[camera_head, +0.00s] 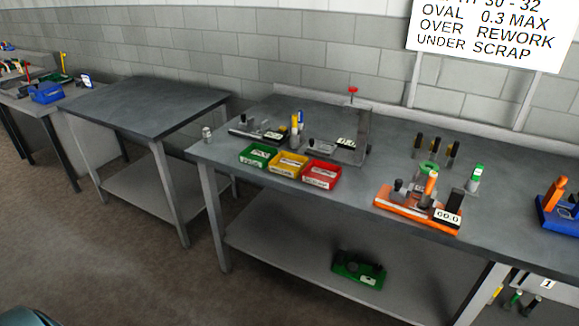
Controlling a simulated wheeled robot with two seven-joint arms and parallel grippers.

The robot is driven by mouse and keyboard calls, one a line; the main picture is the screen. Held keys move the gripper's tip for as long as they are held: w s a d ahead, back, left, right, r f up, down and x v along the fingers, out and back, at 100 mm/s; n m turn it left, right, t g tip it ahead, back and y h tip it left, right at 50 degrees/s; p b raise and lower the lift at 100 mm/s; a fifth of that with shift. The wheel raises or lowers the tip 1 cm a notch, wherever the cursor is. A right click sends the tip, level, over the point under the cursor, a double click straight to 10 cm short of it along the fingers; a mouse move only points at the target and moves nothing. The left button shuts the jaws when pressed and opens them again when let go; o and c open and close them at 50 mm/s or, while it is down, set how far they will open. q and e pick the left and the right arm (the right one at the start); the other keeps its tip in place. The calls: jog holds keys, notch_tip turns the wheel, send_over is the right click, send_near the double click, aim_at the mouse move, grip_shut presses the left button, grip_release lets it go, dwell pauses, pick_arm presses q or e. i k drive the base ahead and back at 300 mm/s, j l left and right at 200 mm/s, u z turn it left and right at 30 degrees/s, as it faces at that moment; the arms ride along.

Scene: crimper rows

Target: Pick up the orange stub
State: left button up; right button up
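A small upright orange piece (430,185), which looks like the orange stub, stands at the orange-based device (405,207) on the right part of the long bench. Its lower end is partly hidden by the device, so I cannot tell if it is seated in it. Another orange upright part (556,192) shows on a blue-based device (560,216) at the right edge. I cannot tell for sure which of the two is the stub. Neither of my grippers is in view.
Green (258,155), yellow (288,165) and red (322,174) bins line the long bench's (350,200) front edge. A green-topped piece (475,177) stands right of the orange-based device. A green device (358,270) sits on the lower shelf. The left table (145,103) is bare.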

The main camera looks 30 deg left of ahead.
aim_at(422, 204)
jog(key=i+j, duration=0.3)
jog(key=j, duration=0.15)
jog(key=i+j, duration=0.3)
jog(key=j, duration=0.2)
jog(key=i+j, duration=0.3)
jog(key=j, duration=0.15)
jog(key=z, duration=1.65)
